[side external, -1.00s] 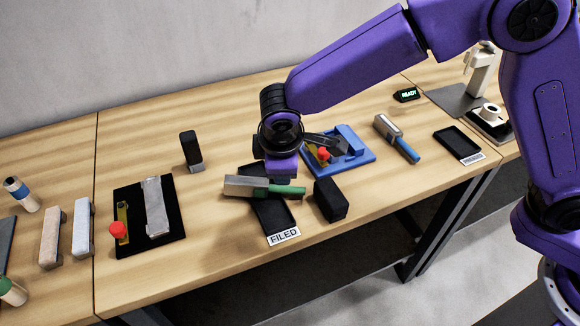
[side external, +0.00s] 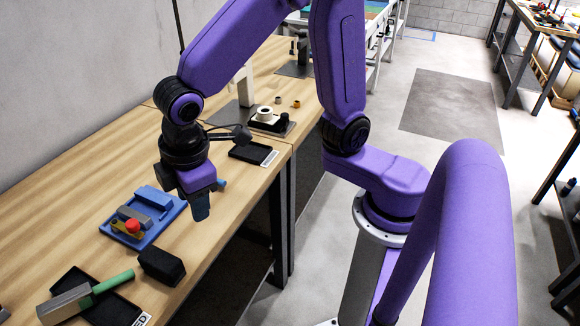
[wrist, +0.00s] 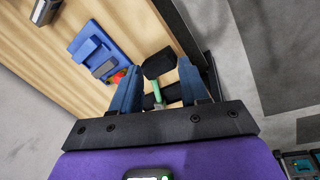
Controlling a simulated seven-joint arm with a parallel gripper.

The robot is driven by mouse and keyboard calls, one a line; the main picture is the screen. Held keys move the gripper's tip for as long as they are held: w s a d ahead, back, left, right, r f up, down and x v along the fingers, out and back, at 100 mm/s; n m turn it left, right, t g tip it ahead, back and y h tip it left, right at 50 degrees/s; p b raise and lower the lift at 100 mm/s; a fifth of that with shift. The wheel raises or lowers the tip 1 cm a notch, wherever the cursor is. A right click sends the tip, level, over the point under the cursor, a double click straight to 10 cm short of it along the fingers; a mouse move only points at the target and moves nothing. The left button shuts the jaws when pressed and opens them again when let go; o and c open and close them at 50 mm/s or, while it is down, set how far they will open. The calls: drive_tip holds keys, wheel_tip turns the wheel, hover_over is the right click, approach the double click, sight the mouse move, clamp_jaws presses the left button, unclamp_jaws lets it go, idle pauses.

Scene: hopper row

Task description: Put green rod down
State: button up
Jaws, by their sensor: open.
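The green rod (side external: 113,281) is a handle joined to a grey block-like head (side external: 65,305). In the side external view it lies across the black tray marked FILED (side external: 116,310), its head at the tray's left side. Part of the tray is cut off by the frame. My gripper (side external: 200,208) is apart from it, up and to the right, beyond the black block (side external: 162,266). In the wrist view my gripper (wrist: 160,68) is open with nothing held. The green rod (wrist: 157,93) shows between the two blue fingers, farther off and partly hidden.
A blue fixture (side external: 150,205) with a red knob (side external: 132,226) stands left of my gripper. A blue handle (side external: 221,184) shows partly behind my gripper. A second black tray (side external: 253,153) lies farther back near the table edge. Bare wood is at the left.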

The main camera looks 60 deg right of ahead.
drive_tip(key=s+d+g+y, duration=0.1)
drive_tip(key=s+d, duration=1.4)
drive_tip(key=shift+s+g, duration=0.15)
drive_tip(key=shift+g, duration=0.25)
drive_tip(key=shift+r, duration=0.1)
